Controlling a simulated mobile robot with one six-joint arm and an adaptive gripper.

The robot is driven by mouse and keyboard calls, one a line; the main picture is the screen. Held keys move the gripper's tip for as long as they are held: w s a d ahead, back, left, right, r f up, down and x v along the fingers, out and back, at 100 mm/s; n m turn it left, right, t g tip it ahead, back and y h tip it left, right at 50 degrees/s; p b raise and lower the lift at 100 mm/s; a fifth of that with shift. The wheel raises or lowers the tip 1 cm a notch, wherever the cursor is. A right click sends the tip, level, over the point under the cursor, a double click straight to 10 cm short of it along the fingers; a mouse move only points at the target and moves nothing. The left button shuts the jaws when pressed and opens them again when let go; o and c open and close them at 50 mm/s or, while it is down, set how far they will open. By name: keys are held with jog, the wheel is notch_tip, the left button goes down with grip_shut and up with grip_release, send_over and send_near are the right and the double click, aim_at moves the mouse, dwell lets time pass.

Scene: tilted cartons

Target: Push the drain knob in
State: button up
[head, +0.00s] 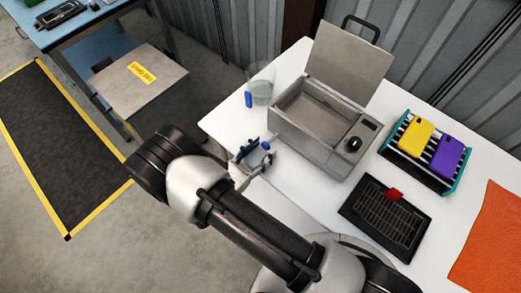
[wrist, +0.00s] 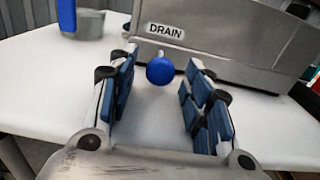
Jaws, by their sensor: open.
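The blue round drain knob (wrist: 160,70) sticks out on a short stem from the front of a grey metal box (wrist: 225,45), just below a "DRAIN" label (wrist: 164,31). The knob also shows in the head view (head: 266,146), beside my gripper (head: 256,158). In the wrist view my gripper (wrist: 163,95) is open, with its blue-padded fingers on either side of the knob's line. The knob appears between and slightly beyond the fingertips, with no visible contact. In the head view the grey box (head: 318,149) stands with its lid (head: 349,62) raised.
A clear jug (head: 262,88) with a blue handle stands left of the box. A black knob (head: 354,143) is on the box's top. A rack with yellow and purple cases (head: 419,150), a black tray (head: 386,216) and an orange mat (head: 490,240) lie to the right. White table (head: 222,122) is bare at left.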

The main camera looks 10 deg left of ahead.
jog(key=shift+c, duration=0.2)
grip_shut()
dwell(0.3)
